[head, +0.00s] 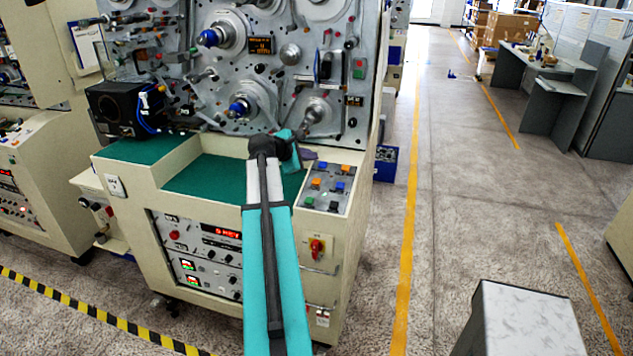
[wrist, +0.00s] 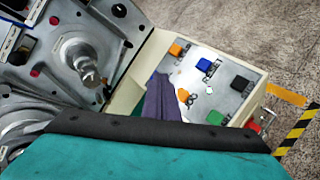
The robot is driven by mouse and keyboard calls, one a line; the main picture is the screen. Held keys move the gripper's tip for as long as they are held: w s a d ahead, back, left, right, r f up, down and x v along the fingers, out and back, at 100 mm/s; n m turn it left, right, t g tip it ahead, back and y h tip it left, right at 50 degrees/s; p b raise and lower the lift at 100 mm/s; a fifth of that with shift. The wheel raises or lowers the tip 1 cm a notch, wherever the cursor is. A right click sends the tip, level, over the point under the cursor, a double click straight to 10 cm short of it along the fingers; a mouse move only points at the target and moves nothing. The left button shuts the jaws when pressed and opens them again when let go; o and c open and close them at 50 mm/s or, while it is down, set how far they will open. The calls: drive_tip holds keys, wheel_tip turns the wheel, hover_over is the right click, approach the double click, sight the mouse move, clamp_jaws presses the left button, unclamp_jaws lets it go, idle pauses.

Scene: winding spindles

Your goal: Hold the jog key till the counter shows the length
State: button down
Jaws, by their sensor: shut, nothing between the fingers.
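The control panel (head: 326,188) with orange, blue and dark keys is on the right of the winding machine's front ledge. I cannot tell surely which is the jog key. The counter (head: 228,232) glows red on the machine's front; its characters are too small to read surely. My gripper (head: 288,137) is shut and empty above the ledge, left of and behind the panel, apart from the keys.
Spindles, including one with a blue tip (head: 240,107), stand on the machine face close behind my gripper. A red rotary switch (head: 317,245) is below the panel.

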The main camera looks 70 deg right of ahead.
drive_tip(key=shift+f, duration=0.15)
drive_tip(key=b, duration=0.4)
hover_over(316, 182)
drive_tip(key=a, duration=0.3)
drive_tip(key=shift+w+d+f, duration=0.15)
drive_tip(key=shift+f, duration=1.4)
drive_tip(key=shift+w+d+f, duration=0.1)
drive_tip(key=shift+w+f, duration=0.05)
drive_tip(key=shift+f, duration=1.4)
drive_tip(key=shift+d+f+b, duration=0.2)
drive_tip(key=shift+f+b, duration=0.1)
drive_tip(key=shift+f, duration=0.2)
drive_tip(key=shift+d+f+b, duration=0.15)
drive_tip(key=shift+f+b, duration=0.15)
drive_tip(key=shift+f, duration=0.2)
drive_tip(key=shift+d+f, duration=0.2)
drive_tip(key=shift+f, duration=0.7)
idle(1.9)
